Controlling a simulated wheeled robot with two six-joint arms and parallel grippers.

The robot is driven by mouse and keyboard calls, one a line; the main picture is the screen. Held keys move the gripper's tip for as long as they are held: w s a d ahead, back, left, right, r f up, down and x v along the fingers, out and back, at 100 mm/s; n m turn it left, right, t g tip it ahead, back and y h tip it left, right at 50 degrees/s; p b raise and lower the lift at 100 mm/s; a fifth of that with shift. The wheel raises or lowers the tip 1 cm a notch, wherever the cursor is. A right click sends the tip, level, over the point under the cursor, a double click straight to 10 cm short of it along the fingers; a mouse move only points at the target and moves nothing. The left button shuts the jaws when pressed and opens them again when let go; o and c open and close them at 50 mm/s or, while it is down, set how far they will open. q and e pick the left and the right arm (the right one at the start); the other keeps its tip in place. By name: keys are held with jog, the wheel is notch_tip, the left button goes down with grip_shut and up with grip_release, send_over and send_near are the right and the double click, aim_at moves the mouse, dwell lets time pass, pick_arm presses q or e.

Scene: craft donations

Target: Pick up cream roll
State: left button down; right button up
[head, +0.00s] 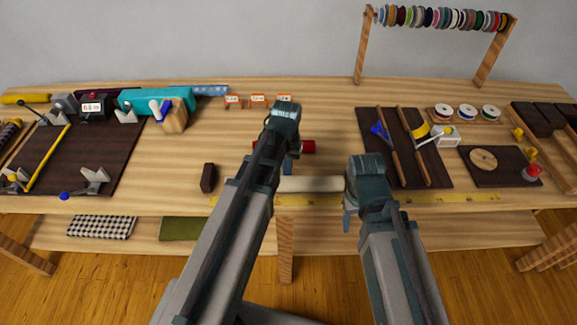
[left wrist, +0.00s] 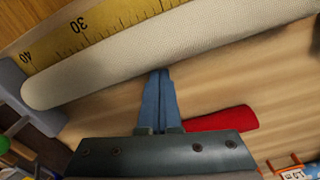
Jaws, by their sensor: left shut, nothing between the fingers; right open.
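The cream roll (head: 312,184) lies near the front edge of the table, with a long pale woven surface. In the left wrist view the roll (left wrist: 170,48) runs across the top, its rounded end at the left. My left gripper (head: 288,167) is shut and empty just behind the roll. In the left wrist view its blue fingertips (left wrist: 160,78) reach the roll's near side, but I cannot tell whether they touch. My right gripper (head: 347,215) is open at the roll's right end. Its fingers are partly hidden, and its arm covers part of the roll's end.
A red roll (head: 308,147) lies behind the cream roll, and also shows in the left wrist view (left wrist: 220,118). A yellow measuring tape (head: 440,198) runs along the front edge. A dark brown block (head: 208,178) stands to the left. A dark board with tools (head: 405,165) is to the right.

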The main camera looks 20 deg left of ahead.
pick_arm(q)
jog(key=shift+s, duration=0.5)
jog(key=shift+w, duration=0.15)
